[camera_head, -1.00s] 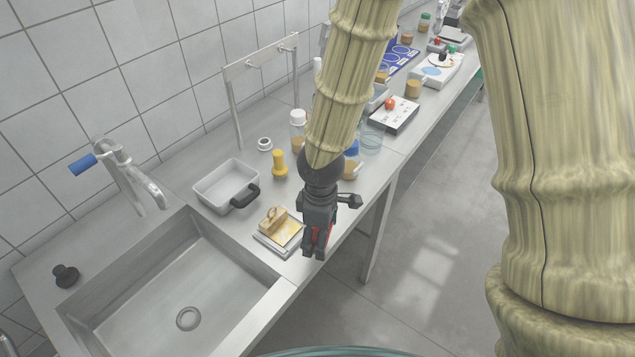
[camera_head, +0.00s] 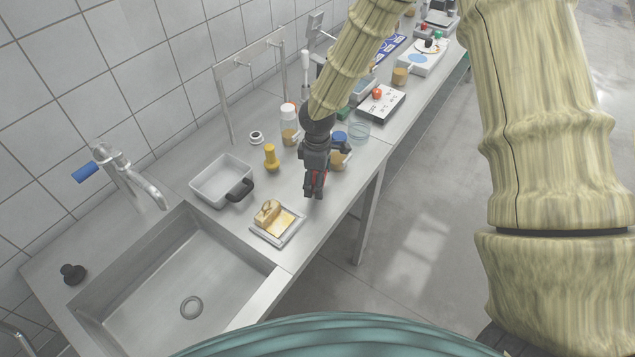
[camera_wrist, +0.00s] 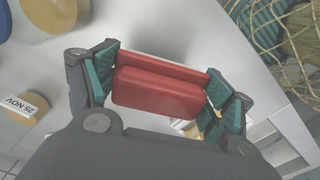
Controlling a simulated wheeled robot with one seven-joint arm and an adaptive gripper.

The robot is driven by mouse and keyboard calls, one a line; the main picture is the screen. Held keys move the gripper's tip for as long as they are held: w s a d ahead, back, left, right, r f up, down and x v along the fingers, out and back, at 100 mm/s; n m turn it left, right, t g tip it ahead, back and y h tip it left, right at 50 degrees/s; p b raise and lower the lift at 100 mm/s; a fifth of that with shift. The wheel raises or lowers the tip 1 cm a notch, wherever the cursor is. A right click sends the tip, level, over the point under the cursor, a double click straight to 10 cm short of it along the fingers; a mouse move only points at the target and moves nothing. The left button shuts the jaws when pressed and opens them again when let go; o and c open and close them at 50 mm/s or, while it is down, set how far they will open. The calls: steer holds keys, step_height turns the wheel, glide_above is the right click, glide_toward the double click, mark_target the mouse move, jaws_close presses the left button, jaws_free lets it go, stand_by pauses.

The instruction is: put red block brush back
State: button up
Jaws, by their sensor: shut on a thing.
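My gripper (camera_head: 315,187) is shut on the red block brush (camera_wrist: 158,90). In the wrist view the brush lies crosswise between the two fingers, its red body showing. My gripper is over the front part of the steel counter (camera_head: 335,203), right of a small tray (camera_head: 288,237). I cannot tell its exact height above the counter. A wooden block brush (camera_head: 266,212) rests on that tray beside a flat yellow piece.
A white tub (camera_head: 212,183) with a black-handled thing at its rim and a yellow bottle (camera_head: 271,158) stand left of my gripper. Jars with blue lids (camera_head: 340,137) stand close behind it. A metal hook rail (camera_head: 250,62) stands at the wall. The sink (camera_head: 165,270) is front left.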

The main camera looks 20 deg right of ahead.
steer(key=shift+f+p, duration=0.95)
steer(key=shift+f, duration=0.75)
steer(key=shift+f, duration=0.15)
steer(key=o, duration=0.9)
steer(key=shift+r+b, duration=2.1)
steer(key=shift+r, duration=4.05)
